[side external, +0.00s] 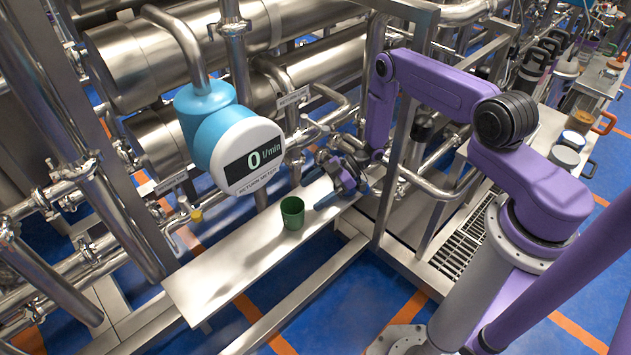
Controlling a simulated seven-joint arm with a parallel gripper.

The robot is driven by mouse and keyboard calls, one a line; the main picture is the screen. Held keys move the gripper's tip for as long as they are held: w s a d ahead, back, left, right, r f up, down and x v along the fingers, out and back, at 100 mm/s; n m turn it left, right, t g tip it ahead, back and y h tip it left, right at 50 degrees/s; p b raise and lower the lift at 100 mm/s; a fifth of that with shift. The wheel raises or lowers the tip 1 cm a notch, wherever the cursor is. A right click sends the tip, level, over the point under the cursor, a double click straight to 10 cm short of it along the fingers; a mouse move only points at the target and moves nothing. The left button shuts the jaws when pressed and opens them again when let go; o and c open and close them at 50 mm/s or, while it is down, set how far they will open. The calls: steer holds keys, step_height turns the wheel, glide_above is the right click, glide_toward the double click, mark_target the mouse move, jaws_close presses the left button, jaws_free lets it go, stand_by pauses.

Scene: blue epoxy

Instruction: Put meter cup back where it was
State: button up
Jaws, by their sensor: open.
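A green cup (292,213), which looks like the meter cup, stands upright on a narrow steel shelf (215,275), in front of and below the flow meter. My gripper (322,180) is just to the right of the cup and a little above the shelf. It is open, with a gap between it and the cup. The fingers are small and partly dark in this view, so their exact spread is hard to see.
The blue and white return meter (252,155) reads 0 l/min and hangs left of the cup. Steel pipes (150,125) crowd behind the shelf. The shelf's left part is bare. Several containers (572,140) stand on a bench at the far right.

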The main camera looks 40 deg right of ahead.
steer(key=shift+r, duration=2.15)
steer(key=s+d+r+g+h, duration=0.3)
steer(key=s+d+r+h, duration=0.45)
steer(key=s+r, duration=0.35)
step_height(320, 180, up, 8)
steer(key=a+t+h, duration=0.2)
steer(key=a+h, duration=0.1)
steer(key=h, duration=0.1)
steer(key=s+a+r+g, duration=0.1)
steer(key=s+r, duration=0.3)
steer(key=s, duration=0.3)
steer(key=s+a+r+g, duration=0.1)
steer(key=s+a+r, duration=0.1)
steer(key=s+r, duration=0.2)
steer(key=s+a+r+m+g, duration=0.1)
steer(key=s+r, duration=0.3)
steer(key=s, duration=0.6)
steer(key=shift+s+a+r, duration=0.15)
steer(key=shift+s+a, duration=0.1)
steer(key=shift+a, duration=0.5)
